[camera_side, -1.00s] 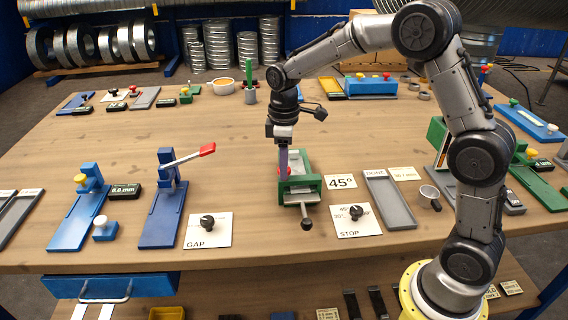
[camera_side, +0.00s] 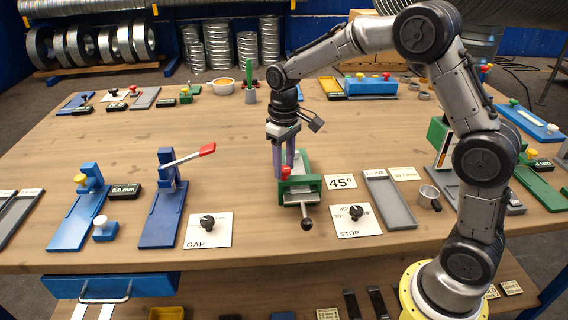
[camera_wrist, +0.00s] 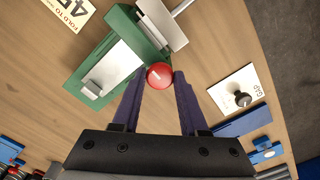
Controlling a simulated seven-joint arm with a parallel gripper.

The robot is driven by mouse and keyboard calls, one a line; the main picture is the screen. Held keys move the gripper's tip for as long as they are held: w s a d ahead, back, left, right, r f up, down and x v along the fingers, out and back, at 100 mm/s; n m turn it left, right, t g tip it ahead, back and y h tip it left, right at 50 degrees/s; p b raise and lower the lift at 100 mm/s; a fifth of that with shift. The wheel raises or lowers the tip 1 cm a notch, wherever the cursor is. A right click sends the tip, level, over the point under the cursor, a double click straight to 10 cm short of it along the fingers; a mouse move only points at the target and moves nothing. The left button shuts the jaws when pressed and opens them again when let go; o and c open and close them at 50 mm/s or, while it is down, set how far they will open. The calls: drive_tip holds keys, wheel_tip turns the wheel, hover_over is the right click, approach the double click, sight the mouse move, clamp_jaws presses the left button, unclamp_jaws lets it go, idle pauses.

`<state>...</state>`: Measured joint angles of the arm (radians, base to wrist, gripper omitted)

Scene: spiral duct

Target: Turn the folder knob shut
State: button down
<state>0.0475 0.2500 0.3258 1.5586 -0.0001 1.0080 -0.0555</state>
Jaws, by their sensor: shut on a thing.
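The green folder (camera_side: 298,183) stands on the bench in front of my arm, with a grey handle and dark ball end toward the front edge. Its red knob (camera_wrist: 159,75) sits at the side of the green body in the wrist view. My gripper (camera_wrist: 158,82) has its two purple fingers on either side of the red knob and is shut on it. In the side view my gripper (camera_side: 290,174) points down at the folder's left side, and the red knob (camera_side: 286,171) shows by the fingertips. A 45° card (camera_side: 341,182) lies right of the folder.
A GAP dial plate (camera_side: 208,230) lies left of the folder and a STOP dial plate (camera_side: 356,220) right of it. A blue stand with a red-tipped lever (camera_side: 165,205) is further left. A grey tray (camera_side: 390,205) lies at the right.

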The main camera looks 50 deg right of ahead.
sight(284, 168)
drive_tip(key=shift+r, duration=0.15)
drive_tip(key=shift+c, duration=2.2)
unclamp_jaws()
wheel_tip(284, 168, up, 14)
